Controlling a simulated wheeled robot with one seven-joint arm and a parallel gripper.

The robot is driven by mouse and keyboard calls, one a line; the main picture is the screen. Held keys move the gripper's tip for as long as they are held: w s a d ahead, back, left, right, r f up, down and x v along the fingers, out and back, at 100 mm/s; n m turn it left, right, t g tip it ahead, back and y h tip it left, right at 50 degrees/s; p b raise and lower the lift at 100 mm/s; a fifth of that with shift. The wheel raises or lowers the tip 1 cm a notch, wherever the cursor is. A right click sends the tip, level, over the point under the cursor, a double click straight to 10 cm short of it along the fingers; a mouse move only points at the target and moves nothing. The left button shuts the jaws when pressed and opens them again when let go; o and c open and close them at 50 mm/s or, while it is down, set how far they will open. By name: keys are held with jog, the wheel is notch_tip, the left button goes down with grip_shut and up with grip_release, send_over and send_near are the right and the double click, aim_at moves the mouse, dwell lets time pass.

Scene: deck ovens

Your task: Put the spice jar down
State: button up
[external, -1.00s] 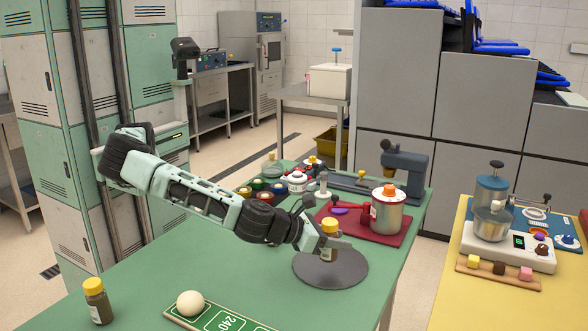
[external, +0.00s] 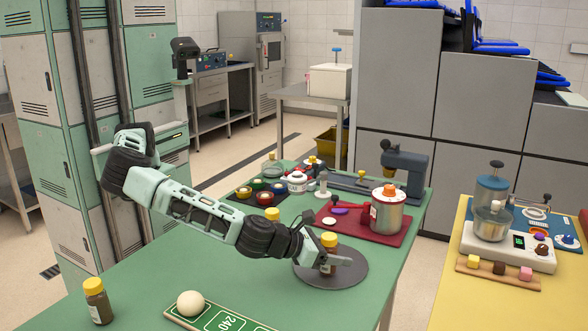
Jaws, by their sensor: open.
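The spice jar (external: 329,240), with a yellow cap, stands upright on the dark round disc (external: 312,280) on the green table. Its lower body is partly hidden by my gripper. My gripper (external: 334,262) is low over the disc, open, with its fingers around the jar's body. Whether a finger still touches the jar is too small to tell.
Another yellow-capped jar (external: 97,302) stands at the table's front left. A yellow cap (external: 272,214) shows behind my arm. A red tray (external: 388,238) with a metal pot (external: 388,214) lies behind the disc. A pale ball (external: 190,303) sits on a green board (external: 222,320).

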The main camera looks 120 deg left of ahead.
jog(key=shift+r, duration=0.2)
jog(key=v, duration=1.2)
jog(key=shift+b, duration=0.35)
